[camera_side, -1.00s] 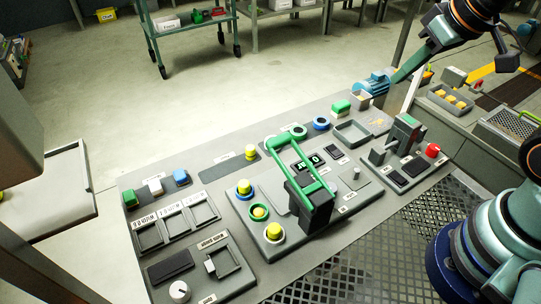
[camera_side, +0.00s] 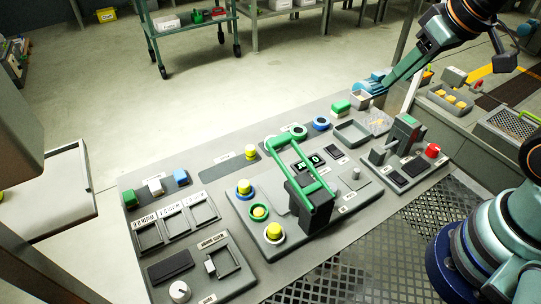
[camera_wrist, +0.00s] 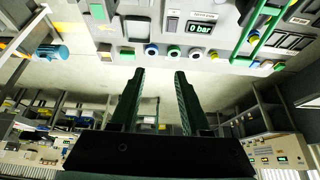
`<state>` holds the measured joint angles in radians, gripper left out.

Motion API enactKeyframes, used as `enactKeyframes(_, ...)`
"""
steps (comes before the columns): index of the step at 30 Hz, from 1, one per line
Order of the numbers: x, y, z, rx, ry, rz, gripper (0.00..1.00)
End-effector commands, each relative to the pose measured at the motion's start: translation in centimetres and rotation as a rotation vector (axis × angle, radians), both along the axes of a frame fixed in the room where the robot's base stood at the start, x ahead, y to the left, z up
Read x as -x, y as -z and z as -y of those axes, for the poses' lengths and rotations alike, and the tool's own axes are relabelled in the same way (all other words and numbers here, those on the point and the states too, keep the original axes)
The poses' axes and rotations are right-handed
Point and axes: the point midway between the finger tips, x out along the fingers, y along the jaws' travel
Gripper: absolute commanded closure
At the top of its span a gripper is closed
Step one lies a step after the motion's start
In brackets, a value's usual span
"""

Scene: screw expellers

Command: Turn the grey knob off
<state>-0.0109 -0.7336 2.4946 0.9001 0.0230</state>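A small grey knob (camera_side: 356,174) stands on the right part of the middle control panel in the side view, beside the green-handled lever. A larger pale knob (camera_side: 179,291) sits on the front-left panel. My gripper (camera_side: 388,82) is above the far right end of the console, well away from both knobs, near a blue motor-like part. In the wrist view my gripper (camera_wrist: 158,72) shows two green fingers apart with nothing between them. I cannot make out the grey knob clearly in the wrist view.
The green lever (camera_side: 298,160) rises over the middle panel. Yellow buttons (camera_side: 244,188) stand to its left. A red knob (camera_side: 432,150) and an upright lever (camera_side: 403,133) are at the right. A display (camera_wrist: 200,27) reads 0 bar. The space above the console is mostly clear.

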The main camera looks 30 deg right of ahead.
Motion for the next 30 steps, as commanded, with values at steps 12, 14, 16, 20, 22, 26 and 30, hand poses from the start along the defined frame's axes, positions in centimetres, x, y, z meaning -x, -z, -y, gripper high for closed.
enactKeyframes(12,-0.3,6.6,-8.5,-0.133,0.269,-0.331,0.32)
enactKeyframes(14,0.0,7.6,-9.7,-0.132,0.315,-0.37,0.32)
enactKeyframes(16,0.3,8.5,-10.7,-0.129,0.359,-0.405,0.32)
enactKeyframes(20,0.7,9.6,-11.7,-0.122,0.414,-0.439,0.32)
enactKeyframes(22,0.8,9.9,-12.0,-0.12,0.428,-0.446,0.32)
enactKeyframes(26,0.8,10.9,-12.0,-0.119,0.434,-0.451,0.32)
enactKeyframes(30,0.8,13.1,-12.0,-0.118,0.433,-0.453,0.32)
